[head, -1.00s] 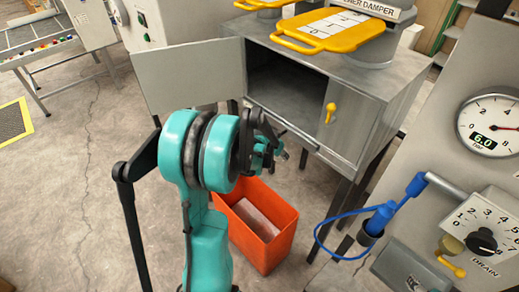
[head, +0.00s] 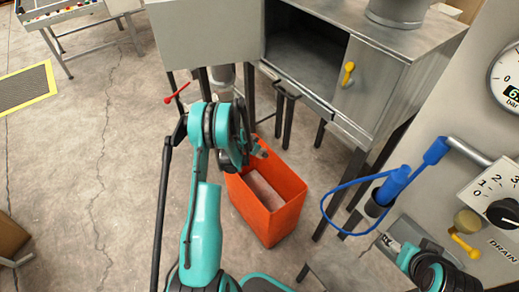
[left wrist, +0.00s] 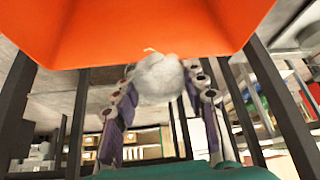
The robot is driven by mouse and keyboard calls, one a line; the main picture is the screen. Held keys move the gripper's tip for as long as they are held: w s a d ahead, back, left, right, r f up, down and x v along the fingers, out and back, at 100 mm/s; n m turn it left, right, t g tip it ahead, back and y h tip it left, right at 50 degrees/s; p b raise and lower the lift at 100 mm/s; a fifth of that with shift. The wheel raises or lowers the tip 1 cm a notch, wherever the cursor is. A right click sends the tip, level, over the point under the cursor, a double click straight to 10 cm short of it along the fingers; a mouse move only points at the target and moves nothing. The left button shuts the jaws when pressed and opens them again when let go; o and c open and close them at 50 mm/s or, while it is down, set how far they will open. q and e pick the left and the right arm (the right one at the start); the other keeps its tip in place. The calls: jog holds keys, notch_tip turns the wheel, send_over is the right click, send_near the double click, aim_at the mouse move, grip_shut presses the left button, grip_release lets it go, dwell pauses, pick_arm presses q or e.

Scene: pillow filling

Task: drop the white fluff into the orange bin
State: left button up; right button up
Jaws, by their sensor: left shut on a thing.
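The white fluff (left wrist: 158,78) is a round, pale tuft held between the fingers of my left gripper (left wrist: 160,95) in the left wrist view. In the head view my left gripper (head: 258,148) is at the far-left rim of the orange bin (head: 287,217), and the fluff cannot be made out there. The bin stands upright on the floor, with a pinkish-grey inside. Its orange wall (left wrist: 150,30) fills the top of the left wrist view, close to the fluff. My right gripper (head: 390,242) is at the lower right; its finger opening is unclear.
A grey metal cabinet (head: 400,80) with an open door (head: 205,35) stands behind the bin. A blue tool with a hose (head: 392,185) hangs from the panel at right. A red lever (head: 177,93) is left of the cabinet. The floor at left is mostly clear.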

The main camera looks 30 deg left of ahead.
aim_at(260, 158)
notch_tip(260, 158, down, 3)
jog(key=shift+r+b, duration=0.2)
jog(key=shift+b, duration=0.95)
pick_arm(q)
notch_tip(260, 158, down, 5)
jog(key=o, duration=1)
jog(key=v, duration=1.2)
jog(key=shift+s, duration=0.1)
